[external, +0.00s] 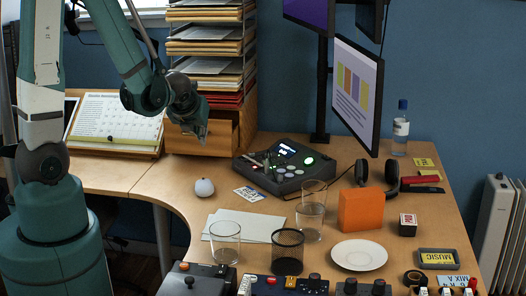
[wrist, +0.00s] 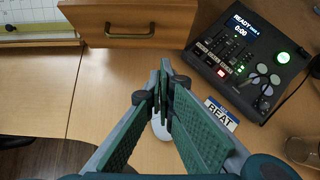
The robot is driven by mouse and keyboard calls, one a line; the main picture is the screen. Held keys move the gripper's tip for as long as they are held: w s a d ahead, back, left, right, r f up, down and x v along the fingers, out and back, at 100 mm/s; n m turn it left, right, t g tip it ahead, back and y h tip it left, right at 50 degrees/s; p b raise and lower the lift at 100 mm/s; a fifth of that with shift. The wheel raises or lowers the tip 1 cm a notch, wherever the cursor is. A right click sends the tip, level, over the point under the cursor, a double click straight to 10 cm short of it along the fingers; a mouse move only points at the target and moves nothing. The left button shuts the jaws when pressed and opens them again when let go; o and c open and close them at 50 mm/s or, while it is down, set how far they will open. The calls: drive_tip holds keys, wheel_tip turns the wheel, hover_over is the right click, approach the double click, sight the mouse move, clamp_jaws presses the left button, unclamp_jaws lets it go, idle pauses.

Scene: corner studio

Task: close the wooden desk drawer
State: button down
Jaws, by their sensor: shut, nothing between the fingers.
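The wooden desk drawer (external: 222,142) is in the cabinet under the paper trays, at the back of the desk. It looks pulled out, with its front ahead of the cabinet body. In the wrist view its front (wrist: 90,17) and dark bar handle (wrist: 130,33) show at the top. My gripper (external: 203,139) hangs in front of the drawer in the external view and hides part of its front. In the wrist view my gripper (wrist: 164,72) is shut and empty, its fingertips below and right of the handle. I cannot tell how far they are from the drawer front.
A mixer device (external: 285,167) stands right of the drawer. A round white object (external: 204,187) and a small card (external: 249,194) lie in front. A calendar board (external: 115,125) leans at left. Paper trays (external: 210,45) are stacked above. Bare desk lies before the drawer.

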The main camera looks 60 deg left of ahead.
sight(218, 132)
drive_tip(key=shift+w+a+r+b+x, duration=0.25)
drive_tip(key=shift+b+x, duration=0.25)
drive_tip(key=shift+x, duration=1.5)
drive_tip(key=shift+w+a+r+b+x, duration=0.2)
drive_tip(key=shift+r+b+x, duration=0.3)
drive_tip(key=shift+x, duration=1.55)
drive_tip(key=shift+w+a+r+b+x, duration=0.25)
drive_tip(key=shift+b+x, duration=0.3)
drive_tip(key=shift+x, duration=1.45)
drive_tip(key=w+a+b, duration=0.1)
drive_tip(key=w+a, duration=0.6)
drive_tip(key=shift+w+a, duration=0.1)
drive_tip(key=shift+a, duration=0.05)
drive_tip(key=shift+w+a+r, duration=0.1)
drive_tip(key=shift+w+a, duration=0.05)
drive_tip(key=shift+w, duration=0.05)
